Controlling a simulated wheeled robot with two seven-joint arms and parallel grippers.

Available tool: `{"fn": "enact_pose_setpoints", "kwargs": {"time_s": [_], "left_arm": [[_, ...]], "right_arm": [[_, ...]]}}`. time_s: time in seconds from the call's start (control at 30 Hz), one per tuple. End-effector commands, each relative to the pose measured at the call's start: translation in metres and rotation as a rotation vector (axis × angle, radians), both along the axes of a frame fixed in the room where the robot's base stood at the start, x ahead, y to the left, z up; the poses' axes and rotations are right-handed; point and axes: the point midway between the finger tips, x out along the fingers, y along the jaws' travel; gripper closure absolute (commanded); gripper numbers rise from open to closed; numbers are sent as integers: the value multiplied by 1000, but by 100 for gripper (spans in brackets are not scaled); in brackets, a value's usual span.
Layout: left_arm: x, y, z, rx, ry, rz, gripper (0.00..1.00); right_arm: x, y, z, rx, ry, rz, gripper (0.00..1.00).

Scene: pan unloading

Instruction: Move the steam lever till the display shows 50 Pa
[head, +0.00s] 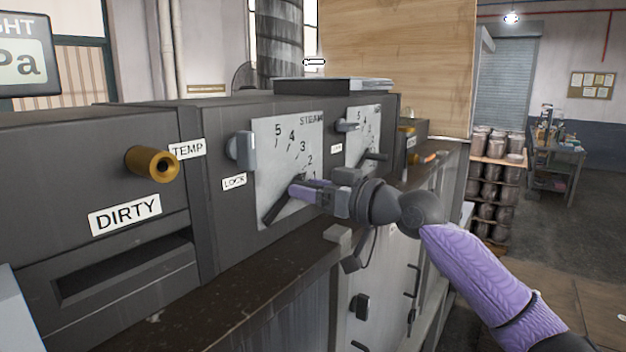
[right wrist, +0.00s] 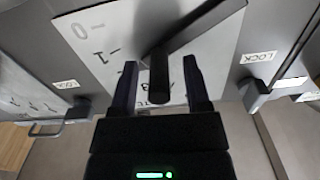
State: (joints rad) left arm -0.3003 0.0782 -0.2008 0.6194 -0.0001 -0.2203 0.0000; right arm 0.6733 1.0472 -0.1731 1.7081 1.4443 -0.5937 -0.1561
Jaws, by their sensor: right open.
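The steam lever (head: 282,208) is a dark bar on the white STEAM dial plate (head: 268,150), marked 1 to 5 in the head view. It slants down to the left, below the 1. My right gripper (head: 305,190) is at the dial, partly covering the lever. In the right wrist view the open fingers (right wrist: 160,75) stand on either side of the lever's round dark knob (right wrist: 158,88), with gaps at both sides. My left gripper is not in view.
A grey LOCK latch (head: 242,151) sits left of the dial. A brass TEMP knob (head: 153,164) sticks out further left, above the DIRTY label (head: 125,214) and slot. A second dial (head: 363,135) with its own lever is to the right. A dark ledge (head: 190,315) runs below.

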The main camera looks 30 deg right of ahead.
Motion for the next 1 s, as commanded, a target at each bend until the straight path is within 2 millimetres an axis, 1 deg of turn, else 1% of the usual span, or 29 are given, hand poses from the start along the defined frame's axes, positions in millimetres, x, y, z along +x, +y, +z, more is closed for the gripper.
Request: {"fn": "enact_pose_setpoints", "kwargs": {"time_s": [0.07,0.1,0.17,0.2,0.27,0.3,0.37,0.4,1.0], "left_arm": [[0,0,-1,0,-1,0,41],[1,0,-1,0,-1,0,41],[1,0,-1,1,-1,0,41],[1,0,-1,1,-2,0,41],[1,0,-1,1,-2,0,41],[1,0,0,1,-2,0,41],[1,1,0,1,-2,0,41],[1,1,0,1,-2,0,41],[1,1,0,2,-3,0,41]], "right_arm": [[0,0,-1,0,0,0,39],[0,0,-1,0,0,0,41],[0,0,0,0,0,0,53],[0,0,0,0,0,0,62],[0,0,0,0,0,0,75],[0,0,0,1,0,0,83],[0,0,0,1,0,0,96],[0,0,0,1,0,0,100],[-1,-1,0,1,0,-1,100]]}}
